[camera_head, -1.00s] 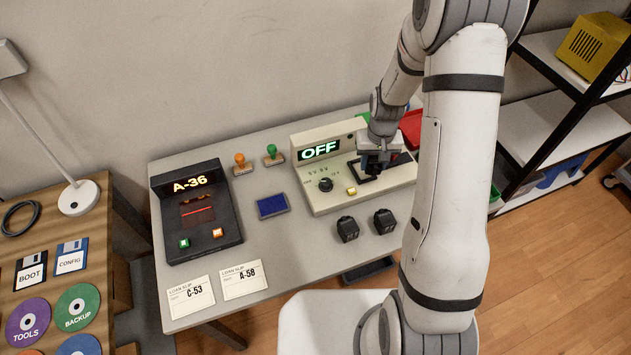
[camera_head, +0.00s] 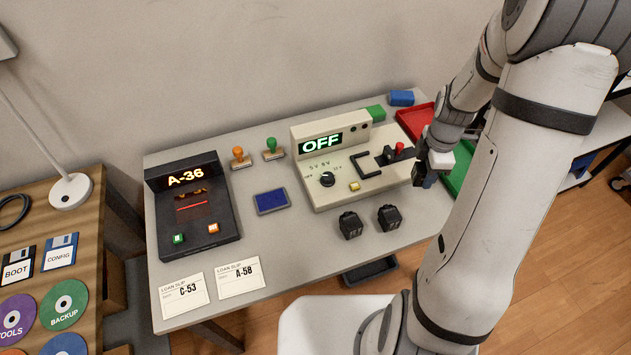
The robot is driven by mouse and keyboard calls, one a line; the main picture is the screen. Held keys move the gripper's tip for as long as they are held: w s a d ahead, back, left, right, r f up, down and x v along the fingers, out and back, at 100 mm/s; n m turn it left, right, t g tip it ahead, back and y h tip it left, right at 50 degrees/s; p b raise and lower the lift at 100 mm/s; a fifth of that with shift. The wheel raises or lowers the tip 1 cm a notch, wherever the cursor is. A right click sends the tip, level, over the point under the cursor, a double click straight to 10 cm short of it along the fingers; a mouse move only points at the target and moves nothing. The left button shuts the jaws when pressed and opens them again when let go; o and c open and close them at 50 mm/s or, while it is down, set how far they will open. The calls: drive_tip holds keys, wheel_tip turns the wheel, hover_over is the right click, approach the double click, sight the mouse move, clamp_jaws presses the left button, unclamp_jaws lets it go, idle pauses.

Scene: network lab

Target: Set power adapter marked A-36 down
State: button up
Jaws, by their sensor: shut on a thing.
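My gripper (camera_head: 430,177) is shut on a small dark block, seemingly the power adapter; its marking cannot be read and the fingers hide most of it. I hold it beside the right end of the beige tester (camera_head: 330,190), near the green tray (camera_head: 459,176). I cannot tell whether it touches anything below. The tester's display reads OFF, and its bracketed slot area is bare. The black scanner (camera_head: 222,238) at the left shows A-36. Two other black adapters (camera_head: 350,225) (camera_head: 389,217) stand on the table in front of the tester.
A red tray (camera_head: 413,122) lies behind the green one, partly hidden by my arm. Two stamps (camera_head: 240,157) (camera_head: 273,150), a blue pad (camera_head: 271,201) and two loan slips, C-53 (camera_head: 183,295) and A-58 (camera_head: 240,278), lie on the table. The front middle of the table is clear.

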sight(421, 208)
drive_tip(key=s+d+n, duration=0.1)
drive_tip(key=n, duration=0.1)
drive_tip(key=s+d+n, duration=0.1)
drive_tip(key=n, duration=0.1)
drive_tip(key=shift+r+b, duration=0.15)
drive_tip(key=shift+b, duration=0.2)
wheel_tip(421, 208, down, 10)
idle(0.3)
drive_tip(key=o, duration=1.1)
drive_tip(key=shift+f, duration=0.2)
